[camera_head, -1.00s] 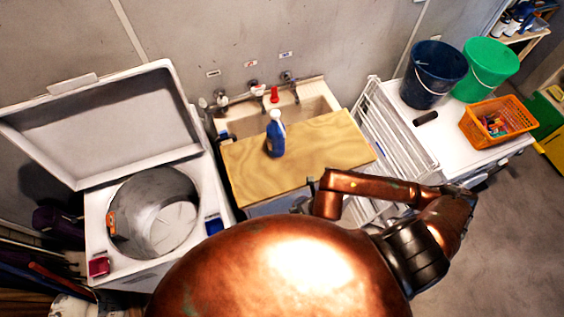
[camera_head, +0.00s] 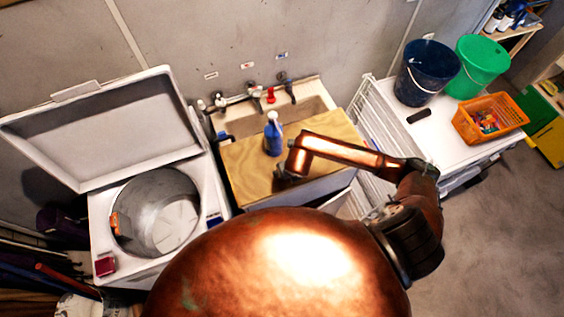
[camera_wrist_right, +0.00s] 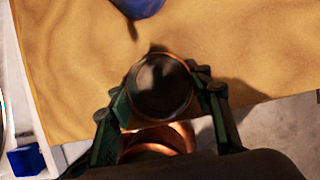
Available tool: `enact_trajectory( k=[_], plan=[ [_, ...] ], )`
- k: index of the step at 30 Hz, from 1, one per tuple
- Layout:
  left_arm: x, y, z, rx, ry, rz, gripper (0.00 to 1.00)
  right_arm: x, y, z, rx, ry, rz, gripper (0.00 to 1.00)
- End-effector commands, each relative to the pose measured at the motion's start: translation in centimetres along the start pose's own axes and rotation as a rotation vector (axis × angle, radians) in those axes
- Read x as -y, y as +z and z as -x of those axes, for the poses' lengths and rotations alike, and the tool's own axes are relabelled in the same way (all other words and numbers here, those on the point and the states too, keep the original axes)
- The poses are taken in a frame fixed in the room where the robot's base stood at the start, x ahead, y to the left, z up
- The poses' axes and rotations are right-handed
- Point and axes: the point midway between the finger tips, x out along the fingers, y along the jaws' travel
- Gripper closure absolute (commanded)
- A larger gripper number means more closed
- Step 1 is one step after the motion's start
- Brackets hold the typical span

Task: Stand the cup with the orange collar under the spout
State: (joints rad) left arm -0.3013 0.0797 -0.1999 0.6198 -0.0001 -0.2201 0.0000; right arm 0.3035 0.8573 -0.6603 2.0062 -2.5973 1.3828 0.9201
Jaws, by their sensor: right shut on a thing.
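My right gripper (camera_head: 286,178) is over the front of the wooden board, its arm reaching in from the right. In the right wrist view my right gripper (camera_wrist_right: 162,100) is shut on a round, dark cup (camera_wrist_right: 160,88), seen from above, with a thin orange-brown edge. I cannot make out the cup in the head view. Behind the board is the sink (camera_head: 315,106), with taps and spouts (camera_head: 288,88) along its back edge. The cup is apart from them, on the near side. My left gripper is not in view.
The wooden board (camera_head: 245,165) covers the sink's near part. A blue spray bottle (camera_head: 273,138) stands on it and partly shows in the wrist view (camera_wrist_right: 138,6). A small red object (camera_head: 270,95) is by the taps. An open washer (camera_head: 98,220) is left, a white rack (camera_head: 372,130) right.

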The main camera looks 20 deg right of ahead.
Motion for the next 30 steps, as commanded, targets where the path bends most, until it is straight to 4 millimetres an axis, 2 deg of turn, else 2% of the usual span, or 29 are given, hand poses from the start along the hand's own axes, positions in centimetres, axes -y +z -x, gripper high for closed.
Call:
enact_trajectory(
  k=[7, 10, 20, 21, 28, 30],
  plan=[
    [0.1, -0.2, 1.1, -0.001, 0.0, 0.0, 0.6, 0.0, 3.8, -1.3, 0.002, -0.001, -0.001, 0.7],
    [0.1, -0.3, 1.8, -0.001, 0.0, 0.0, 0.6, 0.0, 3.3, -1.6, -0.001, 0.0, 0.0, 0.7],
    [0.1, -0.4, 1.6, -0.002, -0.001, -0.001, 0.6, 0.0, 3.1, -2.0, 0.001, 0.0, 0.001, 0.7],
    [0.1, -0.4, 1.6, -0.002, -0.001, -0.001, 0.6, 0.0, 3.1, -2.0, 0.001, 0.0, 0.001, 0.52],
    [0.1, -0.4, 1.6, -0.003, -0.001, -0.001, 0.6, 0.0, 3.1, -2.0, 0.001, 0.0, 0.001, 0.37],
    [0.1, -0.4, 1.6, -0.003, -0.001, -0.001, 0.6, 0.0, 3.1, -2.0, 0.001, 0.0, 0.001, 0.36]
  ],
)
